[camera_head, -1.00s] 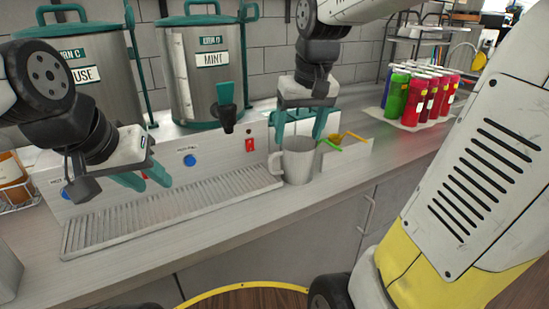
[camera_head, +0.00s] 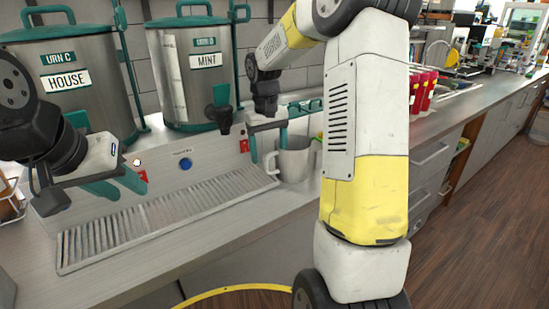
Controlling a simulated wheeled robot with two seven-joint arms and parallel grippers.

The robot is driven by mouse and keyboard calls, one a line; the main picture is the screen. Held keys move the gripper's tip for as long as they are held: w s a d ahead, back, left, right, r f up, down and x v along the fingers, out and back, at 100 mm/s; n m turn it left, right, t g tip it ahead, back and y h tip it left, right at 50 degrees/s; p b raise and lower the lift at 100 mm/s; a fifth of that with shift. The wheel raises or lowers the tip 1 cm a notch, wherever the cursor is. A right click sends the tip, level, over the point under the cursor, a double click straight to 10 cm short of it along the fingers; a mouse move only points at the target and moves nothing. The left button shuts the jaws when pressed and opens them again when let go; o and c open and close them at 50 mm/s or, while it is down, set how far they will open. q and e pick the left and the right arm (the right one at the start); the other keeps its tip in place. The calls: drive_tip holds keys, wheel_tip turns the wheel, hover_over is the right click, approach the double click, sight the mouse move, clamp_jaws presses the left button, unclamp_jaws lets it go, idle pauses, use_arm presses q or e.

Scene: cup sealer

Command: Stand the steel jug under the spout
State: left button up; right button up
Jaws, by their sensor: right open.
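The steel jug (camera_head: 293,163) stands upright on the counter just beyond the right end of the drip tray (camera_head: 170,212), its handle toward the left. My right gripper (camera_head: 268,143) is open at the jug, with one teal finger left of it and the other by its rim; I cannot tell whether they touch it. The MINT urn's black spout (camera_head: 221,118) hangs over the tray, up and left of the jug. My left gripper (camera_head: 117,184) is open and empty over the tray's left part. The HOUSE urn's tap is mostly hidden behind my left arm.
The HOUSE urn (camera_head: 98,95) and MINT urn (camera_head: 185,75) stand behind the tray. Red cans (camera_head: 424,88) stand on the counter at the right, partly hidden by my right arm. The slatted tray surface is clear.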

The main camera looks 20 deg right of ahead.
sight(272, 171)
drive_tip(key=f, duration=0.5)
drive_tip(key=shift+s+d+f, duration=0.35)
drive_tip(key=shift+d, duration=0.05)
drive_tip(key=shift+c, duration=0.2)
clamp_jaws()
